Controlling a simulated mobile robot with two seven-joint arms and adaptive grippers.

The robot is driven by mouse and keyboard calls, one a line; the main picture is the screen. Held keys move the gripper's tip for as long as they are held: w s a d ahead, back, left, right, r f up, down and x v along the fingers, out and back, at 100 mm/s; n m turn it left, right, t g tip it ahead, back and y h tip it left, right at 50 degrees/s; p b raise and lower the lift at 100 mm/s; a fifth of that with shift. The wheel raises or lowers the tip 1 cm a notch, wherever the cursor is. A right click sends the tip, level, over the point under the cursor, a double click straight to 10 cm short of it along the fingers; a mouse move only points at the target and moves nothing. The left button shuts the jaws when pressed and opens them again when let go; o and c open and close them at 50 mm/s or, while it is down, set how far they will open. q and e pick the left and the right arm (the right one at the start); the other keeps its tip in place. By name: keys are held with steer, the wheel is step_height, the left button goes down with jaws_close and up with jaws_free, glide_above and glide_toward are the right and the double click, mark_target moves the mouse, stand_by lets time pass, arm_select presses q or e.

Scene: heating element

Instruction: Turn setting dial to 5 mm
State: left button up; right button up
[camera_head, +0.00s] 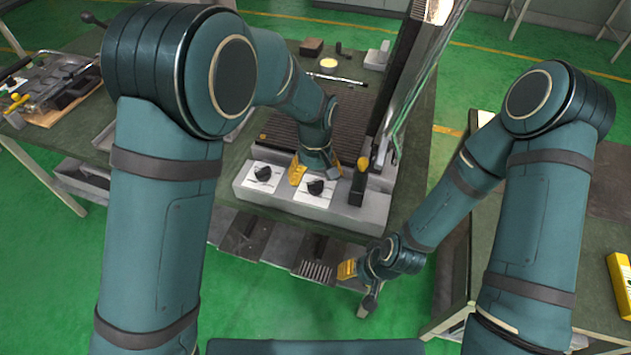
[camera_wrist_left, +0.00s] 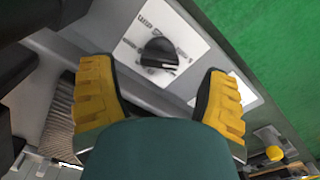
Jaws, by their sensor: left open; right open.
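Two black dials on white square plates sit on the light grey front block of the machine: a left dial (camera_head: 263,173) and a right dial (camera_head: 316,187). The label text is too small to read in the head view. My left gripper (camera_head: 316,171) is open with yellow fingertips, just above and behind the right dial. In the left wrist view this dial (camera_wrist_left: 158,52) shows beyond the gap between the open fingers (camera_wrist_left: 158,70), which appear apart from it. A white pointer line marks the dial. My right gripper (camera_head: 355,286) is open and empty, low in front of the table.
A black lever (camera_head: 359,182) with a yellow top stands right of the dials. A tall dark slanted part (camera_head: 405,75) rises behind it. The ribbed bed (camera_head: 350,118) lies behind the dials. A side table with a yellow object (camera_head: 619,284) is at right. Green floor is open between.

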mark_target(315, 183)
arm_select(q)
step_height(315, 183, up, 9)
steer(key=shift+f, duration=0.15)
steer(key=shift+s, duration=0.1)
stand_by(0.5)
